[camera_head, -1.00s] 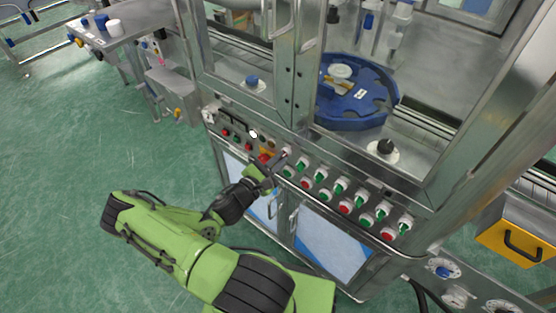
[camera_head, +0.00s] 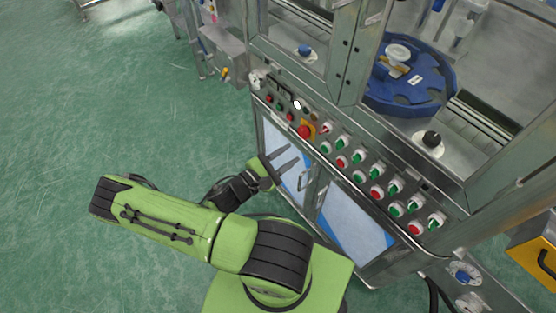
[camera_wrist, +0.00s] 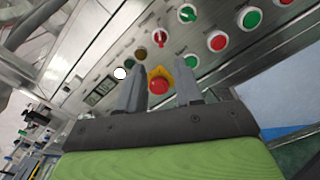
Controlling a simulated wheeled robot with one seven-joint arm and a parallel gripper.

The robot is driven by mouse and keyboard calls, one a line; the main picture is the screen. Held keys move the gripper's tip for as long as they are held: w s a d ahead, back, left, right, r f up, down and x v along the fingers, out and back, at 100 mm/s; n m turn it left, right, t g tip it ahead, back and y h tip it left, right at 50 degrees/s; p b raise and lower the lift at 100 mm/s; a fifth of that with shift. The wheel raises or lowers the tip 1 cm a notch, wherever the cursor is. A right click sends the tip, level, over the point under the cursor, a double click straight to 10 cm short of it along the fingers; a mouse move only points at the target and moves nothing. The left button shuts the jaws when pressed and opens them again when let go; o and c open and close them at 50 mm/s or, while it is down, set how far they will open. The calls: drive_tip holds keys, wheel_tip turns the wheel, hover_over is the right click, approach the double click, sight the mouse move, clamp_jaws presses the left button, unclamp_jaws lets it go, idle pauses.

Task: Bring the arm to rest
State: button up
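My gripper (camera_head: 283,161) is in front of the machine's cabinet, just below the control panel in the head view. Its two grey fingers point at the machine and stand apart with nothing between them. In the wrist view my gripper (camera_wrist: 160,92) shows open and empty, with a red emergency button on a yellow plate (camera_wrist: 159,82) beyond the fingertips. That red button (camera_head: 305,131) is above and right of the fingers in the head view, apart from them. My green arm is bent, low over the floor.
The control panel (camera_head: 345,150) carries several red and green buttons and switches. Cabinet doors with handles (camera_head: 300,181) are close to my gripper. A blue rotary plate (camera_head: 410,92) is behind the machine's frame. Green floor (camera_head: 110,120) is free on the left.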

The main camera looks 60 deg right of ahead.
drive_tip(key=shift+v, duration=1.85)
